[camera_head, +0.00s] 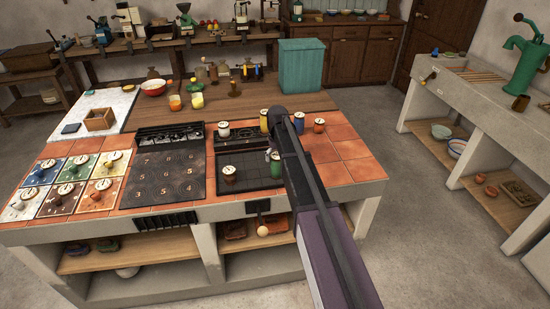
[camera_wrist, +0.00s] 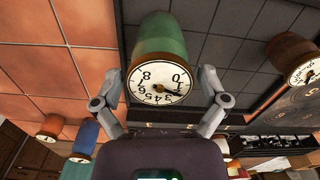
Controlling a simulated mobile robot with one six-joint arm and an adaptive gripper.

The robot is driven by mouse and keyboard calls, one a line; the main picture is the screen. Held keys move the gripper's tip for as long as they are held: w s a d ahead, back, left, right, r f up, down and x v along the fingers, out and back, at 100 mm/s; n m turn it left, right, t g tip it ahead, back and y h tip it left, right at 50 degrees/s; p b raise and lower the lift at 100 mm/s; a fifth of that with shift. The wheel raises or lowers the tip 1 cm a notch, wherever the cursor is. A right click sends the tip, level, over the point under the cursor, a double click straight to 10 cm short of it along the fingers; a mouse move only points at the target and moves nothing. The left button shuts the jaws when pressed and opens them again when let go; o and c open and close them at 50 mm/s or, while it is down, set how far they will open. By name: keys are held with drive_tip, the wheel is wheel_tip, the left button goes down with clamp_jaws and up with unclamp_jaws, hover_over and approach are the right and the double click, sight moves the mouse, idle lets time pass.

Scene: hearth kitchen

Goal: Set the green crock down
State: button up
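The green crock (camera_wrist: 158,45) has a white numbered dial on its lid and stands upright in the middle of the wrist view. In the head view the green crock (camera_head: 275,165) is at the right part of the black tiled square (camera_head: 246,178), partly hidden by my arm. I cannot tell whether its base touches the tiles. A brown crock (camera_head: 229,172) stands on the same black square, to the left; it also shows in the wrist view (camera_wrist: 293,56).
Behind the black square stand a whitish crock (camera_head: 224,131), a yellow one (camera_head: 264,120), a blue one (camera_head: 299,123) and a red one (camera_head: 319,126). A numbered dark plate (camera_head: 166,176) lies left. Orange tiles (camera_head: 345,168) at the right are clear.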

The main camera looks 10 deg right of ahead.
drive_tip(key=shift+r, duration=0.15)
idle(0.3)
wheel_tip(320, 180, up, 12)
drive_tip(key=p, duration=1.2)
idle(0.6)
drive_tip(key=shift+s, duration=0.1)
drive_tip(key=s+m, duration=0.1)
drive_tip(key=s, duration=2.8)
drive_tip(key=shift+a+m, duration=0.35)
drive_tip(key=shift+m, duration=0.05)
